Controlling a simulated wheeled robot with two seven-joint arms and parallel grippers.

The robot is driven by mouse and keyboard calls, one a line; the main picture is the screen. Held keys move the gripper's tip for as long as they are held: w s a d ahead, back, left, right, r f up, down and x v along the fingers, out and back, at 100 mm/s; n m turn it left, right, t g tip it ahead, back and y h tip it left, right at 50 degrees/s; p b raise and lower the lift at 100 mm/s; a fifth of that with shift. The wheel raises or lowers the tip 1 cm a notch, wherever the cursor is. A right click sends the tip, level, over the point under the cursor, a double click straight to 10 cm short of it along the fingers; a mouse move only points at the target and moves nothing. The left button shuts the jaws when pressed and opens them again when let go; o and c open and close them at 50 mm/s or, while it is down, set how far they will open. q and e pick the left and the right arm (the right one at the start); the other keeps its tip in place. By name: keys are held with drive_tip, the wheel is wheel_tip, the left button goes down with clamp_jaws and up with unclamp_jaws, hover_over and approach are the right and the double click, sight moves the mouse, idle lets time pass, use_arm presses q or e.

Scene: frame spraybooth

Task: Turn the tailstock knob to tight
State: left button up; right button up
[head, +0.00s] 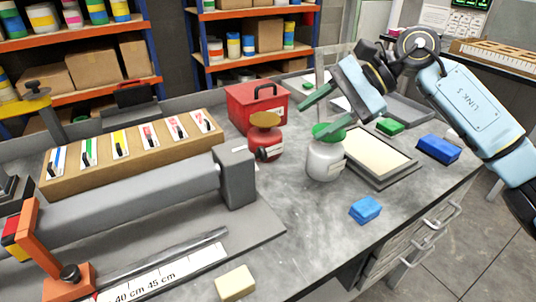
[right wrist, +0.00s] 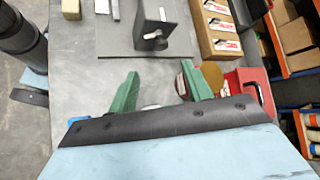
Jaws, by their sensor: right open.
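A grey bar fixture (head: 130,205) lies on the bench at the left, with a grey end block (head: 236,177) at its right end. An orange bracket (head: 45,255) stands at its near-left end beside a centimetre scale (head: 160,280). My right gripper (head: 308,119) is open, with green fingers above the bench near a white jar, well right of the knob. The right wrist view shows its fingers apart (right wrist: 160,72) and the end block (right wrist: 160,30). My left gripper is out of view.
A white jar (head: 325,162) and red jar (head: 265,145) stand near the right gripper. A red toolbox (head: 255,103), a labelled wooden rack (head: 130,152), a framed tray (head: 405,176) and blue blocks (head: 365,210) surround them.

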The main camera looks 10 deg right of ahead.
sight(265, 151)
drive_tip(key=b+x, duration=0.1)
drive_tip(key=x, duration=1.1)
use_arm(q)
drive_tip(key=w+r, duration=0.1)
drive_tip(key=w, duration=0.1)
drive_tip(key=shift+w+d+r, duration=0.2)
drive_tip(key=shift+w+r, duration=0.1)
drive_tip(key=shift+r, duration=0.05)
use_arm(e)
drive_tip(key=c, duration=1)
drive_tip(key=shift+o, duration=0.2)
